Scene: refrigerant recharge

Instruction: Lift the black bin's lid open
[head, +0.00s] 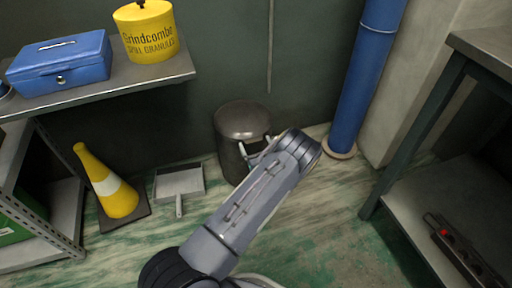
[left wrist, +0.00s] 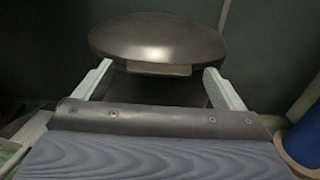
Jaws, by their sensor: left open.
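The black bin (head: 229,160) stands on the floor against the back wall, with its domed lid (head: 243,120) down on top. In the left wrist view the lid (left wrist: 157,40) is large and near, with a small tab (left wrist: 159,69) at its front edge. My left gripper (head: 257,147) is at the front right of the bin, just below the lid. In the left wrist view its open fingers (left wrist: 156,82) stand on either side of the tab, apart from each other. I cannot tell whether they touch the lid. My left arm hides part of the bin's right side. My right gripper is not in view.
A blue pipe (head: 363,80) stands right of the bin. A dustpan (head: 180,182) and a yellow cone (head: 107,183) are on the floor to the left. A shelf (head: 150,75) holds a blue toolbox (head: 62,65) and a yellow canister (head: 147,32). A metal table (head: 440,195) is at right.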

